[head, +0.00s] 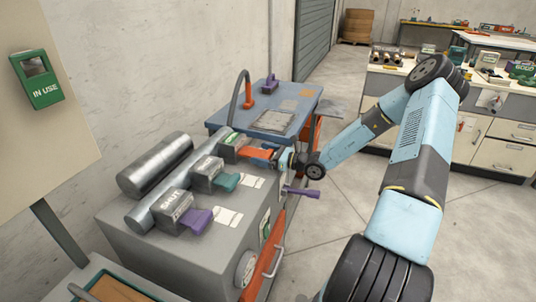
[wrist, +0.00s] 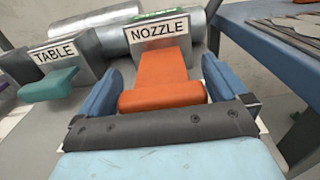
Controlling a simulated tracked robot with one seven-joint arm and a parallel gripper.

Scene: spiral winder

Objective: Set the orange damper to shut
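The orange damper (head: 258,153) is a flat lever on a grey box at the far end of the row on the grey cabinet. In the wrist view the orange damper (wrist: 165,82) sticks out toward me from a box labelled NOZZLE (wrist: 159,34). A green label (wrist: 155,14) on the box top is too cut off to read. My gripper (wrist: 161,66) is open, with one blue finger on each side of the lever. A small gap seems to show at each finger. In the head view my gripper (head: 282,157) reaches the lever from the right.
A teal damper (head: 226,181) with a TABLE label and a purple damper (head: 197,219) with a SHUT label stand nearer on the same cabinet. A purple handle (head: 302,193) juts from its side. A blue table (head: 262,107) stands just beyond.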

